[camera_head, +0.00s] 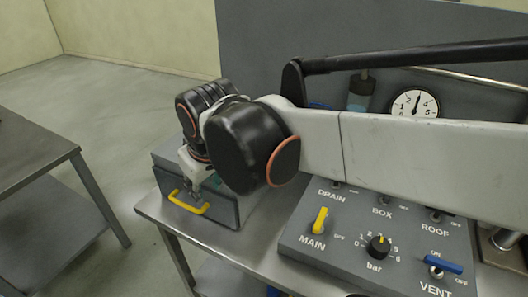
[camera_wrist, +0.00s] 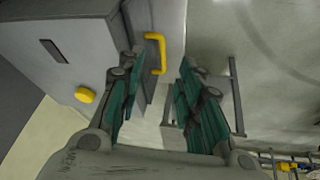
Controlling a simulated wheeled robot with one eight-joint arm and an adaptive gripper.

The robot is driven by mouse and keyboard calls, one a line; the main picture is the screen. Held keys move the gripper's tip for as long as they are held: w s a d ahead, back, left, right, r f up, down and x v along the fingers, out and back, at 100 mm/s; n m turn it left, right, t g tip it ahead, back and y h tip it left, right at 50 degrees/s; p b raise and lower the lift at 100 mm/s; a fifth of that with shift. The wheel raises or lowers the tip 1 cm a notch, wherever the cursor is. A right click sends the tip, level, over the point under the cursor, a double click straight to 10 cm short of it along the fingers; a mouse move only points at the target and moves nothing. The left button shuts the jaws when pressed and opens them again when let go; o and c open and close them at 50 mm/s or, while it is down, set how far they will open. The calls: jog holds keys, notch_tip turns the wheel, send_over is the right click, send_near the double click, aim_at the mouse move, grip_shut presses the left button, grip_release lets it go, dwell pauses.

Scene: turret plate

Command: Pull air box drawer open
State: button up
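The air box (camera_head: 228,204) is a grey box at the left end of the bench in the head view. Its drawer front (camera_head: 222,209) carries a yellow bar handle (camera_head: 188,203). In the wrist view the yellow handle (camera_wrist: 161,54) shows between my teal-padded fingers, nearer the left one. My gripper (camera_wrist: 158,72) is open, its fingers apart on either side of the handle. Whether a finger touches it is unclear. In the head view my gripper (camera_head: 196,189) is just above the handle, partly hidden by my wrist.
A control panel (camera_head: 290,248) with a yellow MAIN lever (camera_head: 320,221) and a blue VENT lever (camera_head: 443,264) stands right of the box. A gauge (camera_head: 414,104) is behind my arm. Another table (camera_head: 45,150) stands left, with open floor between. A yellow knob (camera_wrist: 85,95) shows in the wrist view.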

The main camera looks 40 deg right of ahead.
jog(key=s+d+f+m+t, duration=0.1)
jog(key=s+f+t, duration=0.1)
jog(key=s, duration=0.4)
jog(key=shift+d+f+m+b, duration=0.2)
jog(key=shift+f+m+b, duration=0.1)
jog(key=shift+m, duration=0.1)
jog(key=shift+s+f, duration=0.15)
jog(key=shift+s, duration=0.15)
